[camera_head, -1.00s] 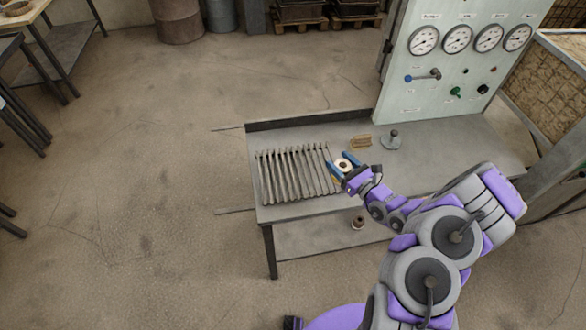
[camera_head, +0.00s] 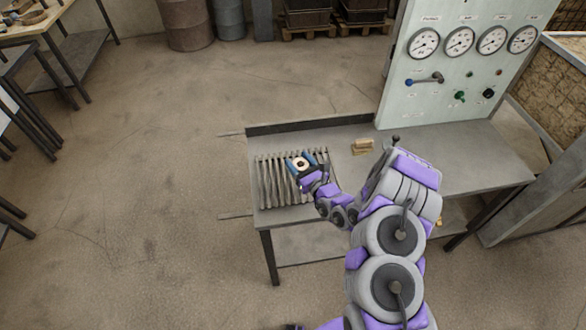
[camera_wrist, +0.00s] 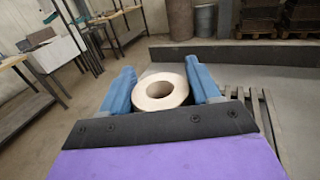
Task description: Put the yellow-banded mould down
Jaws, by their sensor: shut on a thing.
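My gripper (camera_head: 301,164) has its blue fingers shut on a pale round mould (camera_head: 300,162) with a hole in its middle. In the wrist view the mould (camera_wrist: 160,92) sits between the two blue fingers (camera_wrist: 162,90), its ring-shaped top showing and its sides hidden. No yellow band can be made out. The gripper holds it over the right part of a slatted rack (camera_head: 270,182) on the grey bench. I cannot tell how high it is above the slats.
A small tan block (camera_head: 362,146) stands on the bench (camera_head: 335,135) right of the rack. A gauge panel (camera_head: 455,75) rises at the bench's back right. A raised lip (camera_head: 300,125) runs along the back edge.

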